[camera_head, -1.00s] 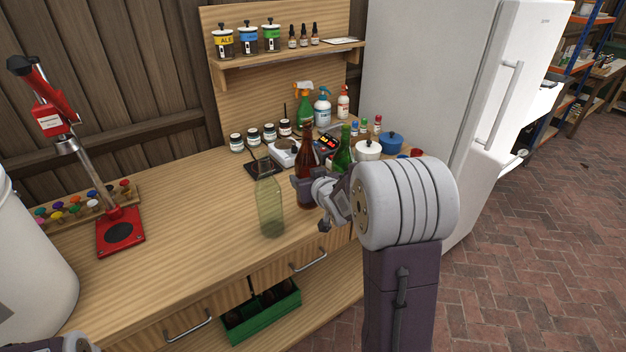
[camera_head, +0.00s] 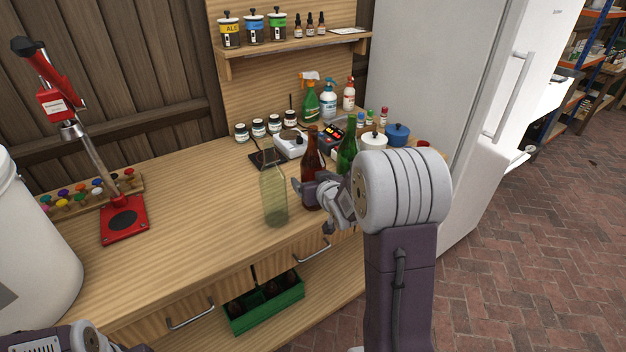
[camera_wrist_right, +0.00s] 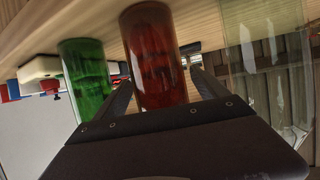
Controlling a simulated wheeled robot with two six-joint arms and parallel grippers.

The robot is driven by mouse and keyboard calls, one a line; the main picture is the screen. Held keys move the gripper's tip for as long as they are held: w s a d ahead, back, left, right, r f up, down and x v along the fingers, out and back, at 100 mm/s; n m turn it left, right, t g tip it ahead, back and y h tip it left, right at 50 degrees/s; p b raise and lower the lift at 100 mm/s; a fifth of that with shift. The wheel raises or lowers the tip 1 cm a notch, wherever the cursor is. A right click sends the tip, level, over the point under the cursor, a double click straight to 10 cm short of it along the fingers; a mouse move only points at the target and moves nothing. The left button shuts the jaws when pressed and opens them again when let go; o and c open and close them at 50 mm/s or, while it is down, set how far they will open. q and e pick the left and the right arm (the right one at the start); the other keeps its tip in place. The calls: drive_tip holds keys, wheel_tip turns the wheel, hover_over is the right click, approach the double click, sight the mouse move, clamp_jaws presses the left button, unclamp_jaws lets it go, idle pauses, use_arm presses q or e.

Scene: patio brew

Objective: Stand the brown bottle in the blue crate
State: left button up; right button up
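The brown bottle (camera_head: 312,160) stands upright on the wooden counter, between a clear pale-green bottle (camera_head: 273,195) and a green bottle (camera_head: 347,150). My right gripper (camera_head: 309,187) is at the brown bottle's lower body. In the right wrist view, the brown bottle (camera_wrist_right: 153,60) lies between the two fingers of my right gripper (camera_wrist_right: 165,85), with a narrow gap on the right side, so the fingers look open around it. No blue crate shows in these frames. My left gripper is out of view; only part of my left arm shows at lower left.
A green crate (camera_head: 268,312) holding dark bottles sits on the lower shelf below the counter (camera_head: 190,235). A red capper (camera_head: 124,220) and a white bucket (camera_head: 30,250) stand at left. Jars, a scale and a blue pot (camera_head: 397,134) crowd the back right. The counter's middle is clear.

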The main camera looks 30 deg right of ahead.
drive_tip(key=shift+s+r, duration=0.1)
drive_tip(key=shift+r, duration=0.15)
drive_tip(key=b+v, duration=0.2)
drive_tip(key=v, duration=0.9)
drive_tip(key=shift+s, duration=0.4)
drive_tip(key=s+a+f+g+y, duration=0.1)
drive_tip(key=s+a+f+g, duration=0.25)
drive_tip(key=f, duration=0.35)
drive_tip(key=s+a+f+g, duration=0.2)
drive_tip(key=a+f+g, duration=0.15)
drive_tip(key=f, duration=0.35)
drive_tip(key=s+a+f+n+g+y, duration=0.1)
drive_tip(key=s+a+f+n+g, duration=0.1)
drive_tip(key=s+a+f+g, duration=0.3)
drive_tip(key=s+a, duration=0.1)
drive_tip(key=s, duration=0.3)
drive_tip(key=shift+a+y, duration=0.25)
drive_tip(key=shift+y, duration=0.15)
